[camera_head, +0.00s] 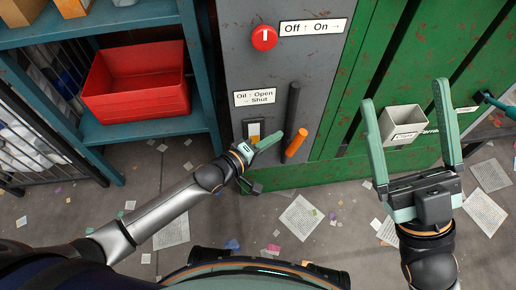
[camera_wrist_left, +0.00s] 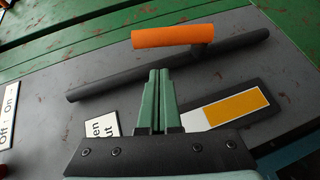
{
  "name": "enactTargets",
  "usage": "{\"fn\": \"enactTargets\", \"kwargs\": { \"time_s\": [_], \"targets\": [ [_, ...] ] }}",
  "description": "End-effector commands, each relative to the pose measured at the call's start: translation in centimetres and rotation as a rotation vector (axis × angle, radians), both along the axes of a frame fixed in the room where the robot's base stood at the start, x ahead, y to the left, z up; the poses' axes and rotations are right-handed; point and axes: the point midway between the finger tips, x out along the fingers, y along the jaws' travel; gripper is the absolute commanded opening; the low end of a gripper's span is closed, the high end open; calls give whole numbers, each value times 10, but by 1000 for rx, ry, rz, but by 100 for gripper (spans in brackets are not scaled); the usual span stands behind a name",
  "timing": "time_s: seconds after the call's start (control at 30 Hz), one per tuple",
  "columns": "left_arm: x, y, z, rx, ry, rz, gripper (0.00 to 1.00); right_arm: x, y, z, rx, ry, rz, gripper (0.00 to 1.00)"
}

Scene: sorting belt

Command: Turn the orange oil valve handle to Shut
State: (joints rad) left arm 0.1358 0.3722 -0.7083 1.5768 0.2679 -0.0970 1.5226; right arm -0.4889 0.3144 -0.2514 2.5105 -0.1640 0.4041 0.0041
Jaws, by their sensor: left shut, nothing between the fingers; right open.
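The orange oil valve handle (camera_head: 296,143) sticks out beside a dark upright pipe (camera_head: 292,105) on the grey panel. In the left wrist view the orange handle (camera_wrist_left: 165,38) lies across the top, joined to the dark pipe (camera_wrist_left: 110,82) by a short stem. A label (camera_head: 255,97) reading Oil, Open up, Shut right is above left of it. My left gripper (camera_head: 276,138) is shut and empty, its tips just left of the handle; its fingers also show in the left wrist view (camera_wrist_left: 158,75), apart from the handle. My right gripper (camera_head: 405,98) is open and empty, off to the right.
A red knob (camera_head: 264,38) with an Off/On label (camera_head: 313,27) is higher on the panel. A yellow-striped plate (camera_head: 253,130) is behind my left gripper. A blue shelf with a red bin (camera_head: 137,82) is left.

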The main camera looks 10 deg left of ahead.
Motion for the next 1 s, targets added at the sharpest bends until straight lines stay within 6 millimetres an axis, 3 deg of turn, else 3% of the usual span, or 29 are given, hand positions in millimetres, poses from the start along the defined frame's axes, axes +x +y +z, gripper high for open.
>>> {"fn": "enactTargets", "kwargs": {
  "time_s": [0.1,0.23,0.67,1.0],
  "targets": [
    [0,-17,-7,-4,2,-1,0,0,1,-10,-9,2,1,89],
    [1,-26,-8,-2,3,0,0,0,2,-13,-14,1,-1,89],
    [1,-28,-8,1,3,0,0,1,2,-12,-13,-1,-6,89],
    [2,-32,-5,48,19,0,0,0,0,5,3,-4,-2,89]
  ]
}}
